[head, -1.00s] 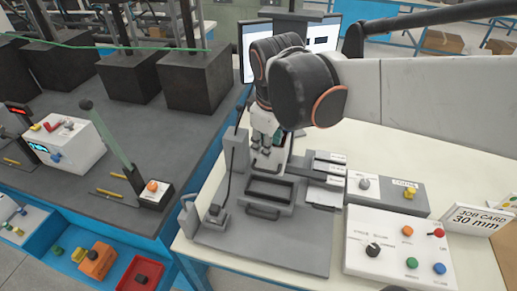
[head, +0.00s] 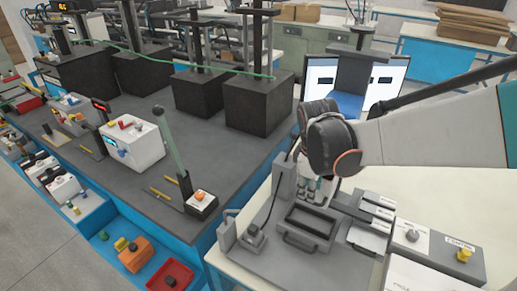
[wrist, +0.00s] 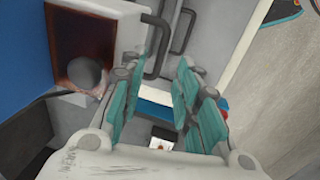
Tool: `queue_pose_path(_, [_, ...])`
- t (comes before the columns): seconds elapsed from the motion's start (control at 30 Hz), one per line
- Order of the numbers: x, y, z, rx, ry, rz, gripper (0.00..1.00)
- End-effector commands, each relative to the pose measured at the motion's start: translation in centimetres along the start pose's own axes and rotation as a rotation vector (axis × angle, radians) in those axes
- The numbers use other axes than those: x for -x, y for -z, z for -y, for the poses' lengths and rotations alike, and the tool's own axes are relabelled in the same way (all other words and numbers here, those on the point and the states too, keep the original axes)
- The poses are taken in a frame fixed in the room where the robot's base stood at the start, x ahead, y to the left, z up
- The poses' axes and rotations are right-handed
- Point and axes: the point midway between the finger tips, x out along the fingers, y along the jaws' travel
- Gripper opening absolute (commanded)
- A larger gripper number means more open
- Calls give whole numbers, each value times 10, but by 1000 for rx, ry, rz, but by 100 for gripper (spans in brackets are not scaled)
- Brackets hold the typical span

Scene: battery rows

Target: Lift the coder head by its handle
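A grey machine (head: 290,268) stands on the cream table, with an open dark-rimmed tray (head: 312,222) and a dark bar handle (head: 299,244) at its front. I cannot tell for sure which part is the coder head. In the wrist view a dark bent handle (wrist: 163,42) lies in line with the gap between my fingertips; whether it is between them or beyond them is unclear. My gripper (wrist: 163,66) is open, its teal fingers apart with nothing held.
A grey upright post (head: 284,178) stands at the machine's left. A control box (head: 430,247) with knobs is at the right, and a monitor (head: 385,80) is behind. A dark workbench (head: 130,195) lies left, across a narrow gap. A blue panel (wrist: 20,50) is at the wrist view's left.

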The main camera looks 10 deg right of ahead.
Motion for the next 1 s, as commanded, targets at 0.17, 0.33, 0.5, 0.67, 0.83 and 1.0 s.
queue_pose_path(0.17, [-30, 1, -1, -1, 0, 0, 30])
queue_pose_path(0.33, [-43, 0, -1, -1, 0, 0, 30])
queue_pose_path(0.5, [-45, 0, 0, -1, 0, 0, 30])
queue_pose_path(0.67, [-45, 0, 0, -1, 0, 0, 30])
queue_pose_path(0.83, [-45, 0, 0, -1, 0, 0, 0])
queue_pose_path(1.0, [-45, 0, 0, -1, 0, 0, 0])
